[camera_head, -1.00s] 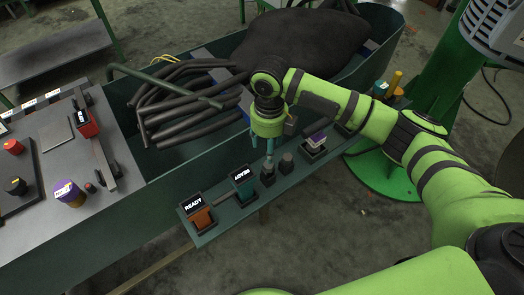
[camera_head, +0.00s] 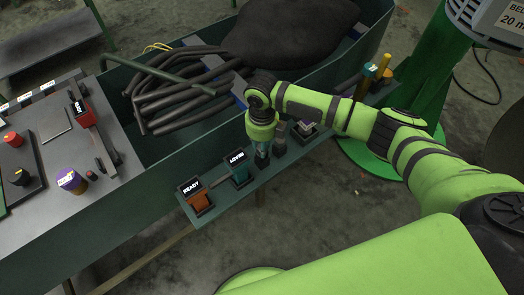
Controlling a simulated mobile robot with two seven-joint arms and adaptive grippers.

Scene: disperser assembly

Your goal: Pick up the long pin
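My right gripper (camera_head: 262,157) points down over the narrow green shelf on the trough's near side. Its fingertips are at a small dark fitting on the shelf, which they mostly cover. I cannot tell whether they are around it or shut on it. A second dark upright piece (camera_head: 280,138) stands just right of the gripper. I cannot make out for certain which piece is the long pin. A slim yellow upright piece (camera_head: 386,76) stands at the shelf's far right end, beside a teal piece (camera_head: 368,75). My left gripper is not in view.
An orange block (camera_head: 199,197) and a teal block (camera_head: 239,170) with displays stand on the shelf left of the gripper. The green trough (camera_head: 172,180) holds dark rods (camera_head: 180,98). A grey bench (camera_head: 60,150) with coloured parts is at left. A green column (camera_head: 425,90) stands at right.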

